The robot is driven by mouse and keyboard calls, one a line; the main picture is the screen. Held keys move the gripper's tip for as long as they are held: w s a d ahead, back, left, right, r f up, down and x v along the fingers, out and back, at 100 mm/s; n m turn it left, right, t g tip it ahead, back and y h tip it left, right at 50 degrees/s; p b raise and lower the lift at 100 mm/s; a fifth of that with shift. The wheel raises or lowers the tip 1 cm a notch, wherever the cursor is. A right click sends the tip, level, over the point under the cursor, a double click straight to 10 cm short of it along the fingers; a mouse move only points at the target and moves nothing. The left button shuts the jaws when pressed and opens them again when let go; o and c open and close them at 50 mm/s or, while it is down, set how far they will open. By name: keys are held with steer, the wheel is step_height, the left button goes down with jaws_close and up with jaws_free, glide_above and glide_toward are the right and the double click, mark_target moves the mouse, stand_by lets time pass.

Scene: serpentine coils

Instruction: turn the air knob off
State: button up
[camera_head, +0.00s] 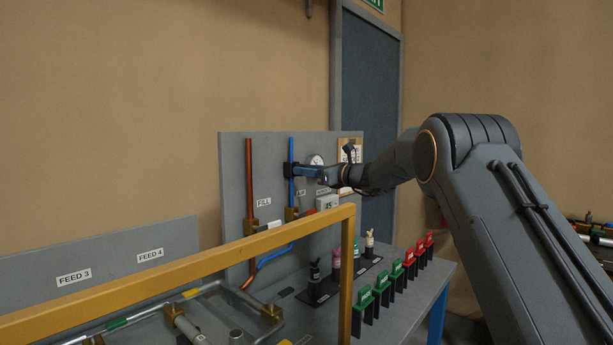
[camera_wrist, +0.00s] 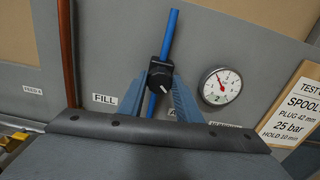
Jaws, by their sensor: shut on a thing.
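The air knob is a black round knob (camera_wrist: 161,79) with a small pale mark, mounted on the blue pipe (camera_wrist: 172,32) in the wrist view. My gripper (camera_wrist: 160,73) has its two blue fingers on either side of the knob, shut on it. In the head view my gripper (camera_head: 292,171) reaches from the right to the blue pipe (camera_head: 291,150) on the grey upright panel (camera_head: 232,170). The knob's exact setting is hard to read. A label below it is partly hidden by my gripper.
A copper pipe (camera_head: 249,180) runs left of the blue one, near the FILL label (camera_wrist: 105,99). A pressure gauge (camera_wrist: 221,86) and a notice (camera_wrist: 290,108) are to the right. A yellow rail (camera_head: 200,268) crosses in front. Red and green clips (camera_head: 396,272) stand on the bench.

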steer(key=shift+f+n+b, duration=0.2)
steer(key=shift+n+b, duration=6.3)
steer(key=shift+b, duration=2.65)
steer(key=shift+f+n+b, duration=0.15)
steer(key=shift+n+b, duration=6.35)
steer(key=shift+b, duration=2.65)
steer(key=o, duration=1.1)
steer(key=shift+s, duration=0.1)
steer(key=shift+b+v, duration=0.95)
steer(key=shift+v, duration=2.9)
